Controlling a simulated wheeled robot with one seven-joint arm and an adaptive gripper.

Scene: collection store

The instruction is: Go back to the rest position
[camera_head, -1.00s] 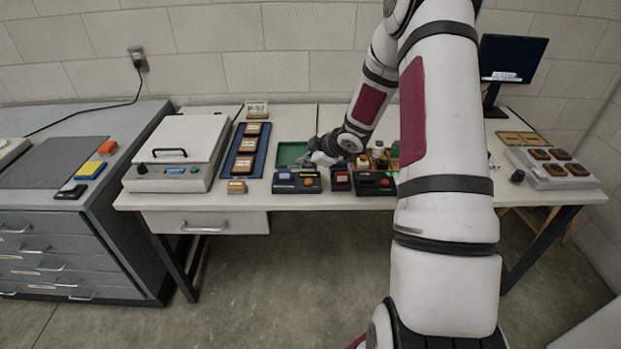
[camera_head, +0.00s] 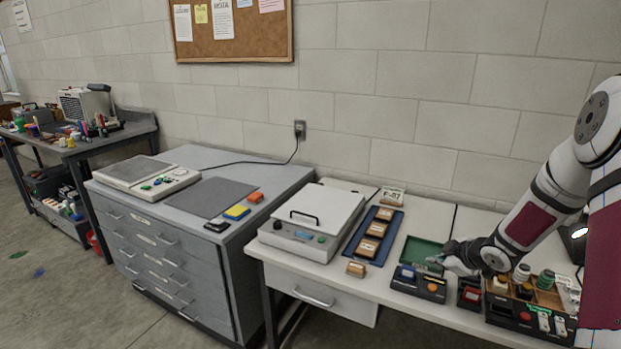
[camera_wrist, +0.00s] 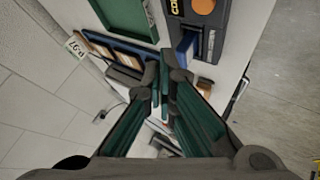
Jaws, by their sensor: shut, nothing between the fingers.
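My gripper (camera_head: 440,262) is over the white table (camera_head: 462,222), just right of the green tray (camera_head: 420,246) and behind a dark device with an orange button (camera_head: 418,284). My arm reaches in from the right edge of the head view. In the wrist view the fingers of my gripper (camera_wrist: 164,68) are shut with nothing between them. The green tray (camera_wrist: 125,25) and the dark device (camera_wrist: 205,30) lie beyond the fingertips there. My gripper's exact height over the table cannot be told.
A blue tray with brown blocks (camera_head: 351,250) and a white lidded device (camera_head: 312,220) stand left on the table. A crowded rack of bottles (camera_head: 535,300) stands right, close under my arm. A grey drawer cabinet (camera_head: 165,240) stands left. Floor in front is clear.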

